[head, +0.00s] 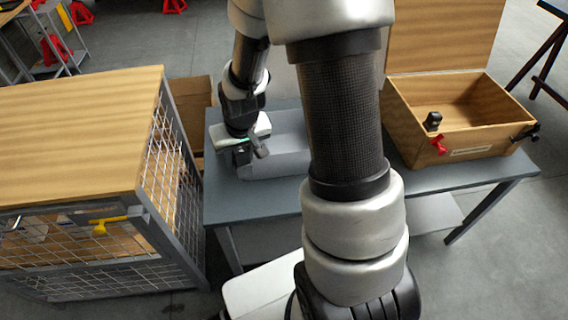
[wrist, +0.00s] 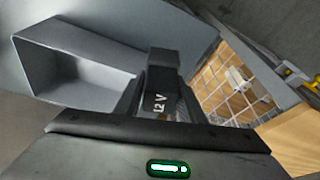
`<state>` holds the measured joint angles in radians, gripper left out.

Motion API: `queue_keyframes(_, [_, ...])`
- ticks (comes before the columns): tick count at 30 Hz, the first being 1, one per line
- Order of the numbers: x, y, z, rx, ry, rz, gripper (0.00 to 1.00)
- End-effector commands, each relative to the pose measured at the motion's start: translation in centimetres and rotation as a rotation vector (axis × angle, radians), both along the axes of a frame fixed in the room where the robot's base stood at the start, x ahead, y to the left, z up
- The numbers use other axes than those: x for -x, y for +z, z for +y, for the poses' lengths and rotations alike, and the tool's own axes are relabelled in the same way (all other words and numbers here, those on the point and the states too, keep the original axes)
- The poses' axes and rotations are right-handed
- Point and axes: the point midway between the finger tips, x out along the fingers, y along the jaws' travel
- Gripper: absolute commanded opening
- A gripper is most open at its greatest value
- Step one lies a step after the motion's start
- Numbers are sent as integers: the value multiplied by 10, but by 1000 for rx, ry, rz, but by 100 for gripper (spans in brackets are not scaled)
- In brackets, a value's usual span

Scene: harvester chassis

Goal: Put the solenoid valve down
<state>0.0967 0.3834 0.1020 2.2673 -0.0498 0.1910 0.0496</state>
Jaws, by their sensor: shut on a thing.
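The solenoid valve (wrist: 160,70) is a black block with "12 V" printed on it, seen in the wrist view beyond the gripper body. My gripper (head: 247,152) is shut on it, at the left part of the grey table (head: 260,199). In the head view the held valve is small and hard to tell from the fingers. A grey open bin (head: 287,158) is just right of the gripper on the table; it also shows in the wrist view (wrist: 85,50), left of the valve. Whether the valve touches anything below is hidden.
A wire-mesh cage with a wooden top (head: 80,130) stands close to the table's left. An open wooden box (head: 455,155) with a red clip (head: 439,144) is at the table's right. My arm hides the table's middle.

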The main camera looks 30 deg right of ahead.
Motion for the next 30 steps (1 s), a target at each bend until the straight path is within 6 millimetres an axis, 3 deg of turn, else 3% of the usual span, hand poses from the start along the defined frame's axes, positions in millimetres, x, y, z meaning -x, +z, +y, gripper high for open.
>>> queue_keyframes(8, [-27,23,-18,12,-27,-10,0])
queue_keyframes(12, [-53,40,-46,14,-77,-6,0])
queue_keyframes(17, [-84,42,-84,13,-140,0,0])
queue_keyframes(20, [-103,34,-112,15,-183,1,0])
queue_keyframes(24, [-123,5,-149,20,-235,5,0])
queue_keyframes(30, [-135,-39,-175,28,-268,5,0])
